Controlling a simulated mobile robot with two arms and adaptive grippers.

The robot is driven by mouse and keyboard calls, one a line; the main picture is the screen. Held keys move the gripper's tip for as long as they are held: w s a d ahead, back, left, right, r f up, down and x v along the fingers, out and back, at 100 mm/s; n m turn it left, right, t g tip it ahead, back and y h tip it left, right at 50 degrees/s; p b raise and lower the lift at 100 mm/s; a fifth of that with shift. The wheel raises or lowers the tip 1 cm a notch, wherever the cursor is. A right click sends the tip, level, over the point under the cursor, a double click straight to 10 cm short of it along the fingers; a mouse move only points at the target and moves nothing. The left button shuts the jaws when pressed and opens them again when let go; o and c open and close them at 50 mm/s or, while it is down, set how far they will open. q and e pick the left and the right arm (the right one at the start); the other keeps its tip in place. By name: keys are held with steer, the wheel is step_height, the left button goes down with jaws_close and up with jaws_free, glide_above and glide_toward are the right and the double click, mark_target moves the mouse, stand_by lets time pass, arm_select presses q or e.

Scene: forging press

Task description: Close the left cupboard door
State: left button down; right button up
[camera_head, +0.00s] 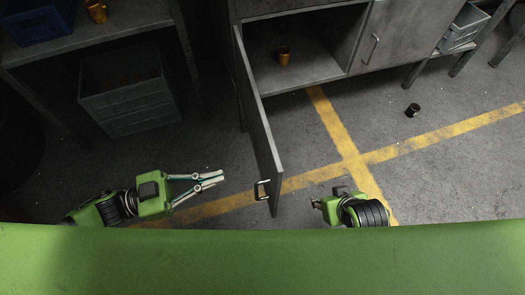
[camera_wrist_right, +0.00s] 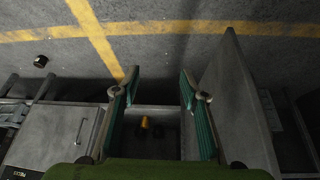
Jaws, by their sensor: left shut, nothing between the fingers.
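The left cupboard door (camera_head: 258,125) stands wide open, swung out from the grey cupboard towards me. Its handle (camera_head: 261,190) is near the free edge, on the side facing my left gripper. My left gripper (camera_head: 222,176) is shut and empty, to the left of the door and apart from it. My right arm's end (camera_head: 345,208) is right of the door; its fingers are hard to make out there. In the right wrist view my right gripper (camera_wrist_right: 160,75) is open and empty, with the open door (camera_wrist_right: 235,105) to its right.
An orange-brown can (camera_head: 284,56) stands inside the open cupboard compartment; it also shows in the right wrist view (camera_wrist_right: 145,122). The right cupboard door (camera_head: 385,40) is shut. A dark can (camera_head: 412,110) is on the floor at right. A grey crate (camera_head: 130,105) sits under the left table.

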arm_select(q)
steer(key=a+f+y, duration=0.1)
steer(key=a+f, duration=0.1)
steer(key=a, duration=0.1)
glide_toward(273, 170)
steer(key=shift+g, duration=0.3)
steer(key=x, duration=0.6)
steer(key=shift+w+d+r, duration=0.15)
steer(key=shift+d+r, duration=0.2)
steer(key=shift+r, duration=0.05)
steer(key=shift+d+n, duration=0.15)
steer(key=shift+n, duration=0.15)
arm_select(e)
steer(key=s+d+r+g, duration=0.1)
steer(key=s+r+g, duration=0.1)
steer(key=s, duration=0.3)
steer(key=shift+s+d, duration=0.3)
steer(key=shift+s, duration=0.05)
arm_select(q)
steer(key=shift+d, duration=0.1)
arm_select(e)
steer(key=shift+r, duration=0.1)
